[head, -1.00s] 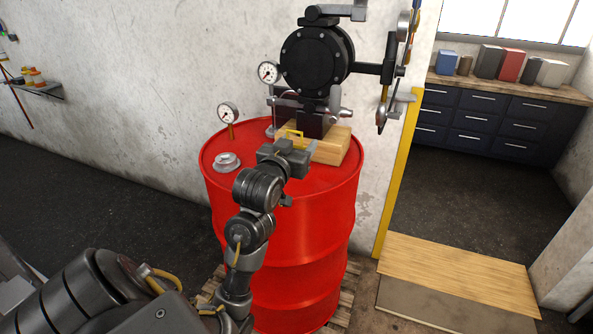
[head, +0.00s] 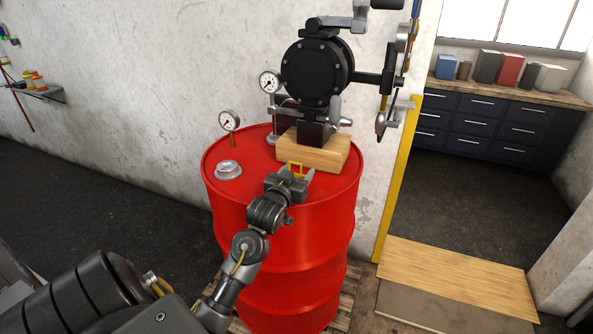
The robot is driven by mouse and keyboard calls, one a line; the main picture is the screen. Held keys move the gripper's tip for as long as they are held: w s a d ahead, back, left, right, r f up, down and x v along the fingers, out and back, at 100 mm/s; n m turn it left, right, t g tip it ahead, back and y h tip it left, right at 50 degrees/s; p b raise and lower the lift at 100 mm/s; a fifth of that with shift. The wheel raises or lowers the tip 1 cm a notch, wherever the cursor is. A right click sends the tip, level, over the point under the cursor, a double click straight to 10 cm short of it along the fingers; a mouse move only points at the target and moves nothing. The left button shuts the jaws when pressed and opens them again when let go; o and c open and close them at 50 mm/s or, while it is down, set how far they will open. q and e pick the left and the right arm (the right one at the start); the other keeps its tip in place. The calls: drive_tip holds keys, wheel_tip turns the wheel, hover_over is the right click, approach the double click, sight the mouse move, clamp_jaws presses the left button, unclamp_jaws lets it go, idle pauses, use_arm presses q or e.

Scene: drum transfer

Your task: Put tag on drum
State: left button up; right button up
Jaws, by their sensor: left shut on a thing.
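The red drum (head: 285,240) stands upright in the middle of the head view, its top facing up. My left gripper (head: 296,176) is over the near part of the drum's top, in front of the wooden block. I cannot tell whether the tag touches the drum top. My right gripper is not in view.
A wooden block (head: 325,152) lies on the drum top below a black pump (head: 317,72). A pressure gauge (head: 229,121) and a metal cap (head: 228,170) are at the drum's left. The near right of the top is clear. A yellow post (head: 398,175) stands to the right.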

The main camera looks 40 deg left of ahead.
use_arm(q)
drive_tip(key=shift+f, duration=0.1)
drive_tip(key=o, duration=1)
drive_tip(key=shift+c, duration=0.2)
drive_tip(key=b+v, duration=0.2)
drive_tip(key=v, duration=1)
drive_tip(key=shift+w, duration=0.1)
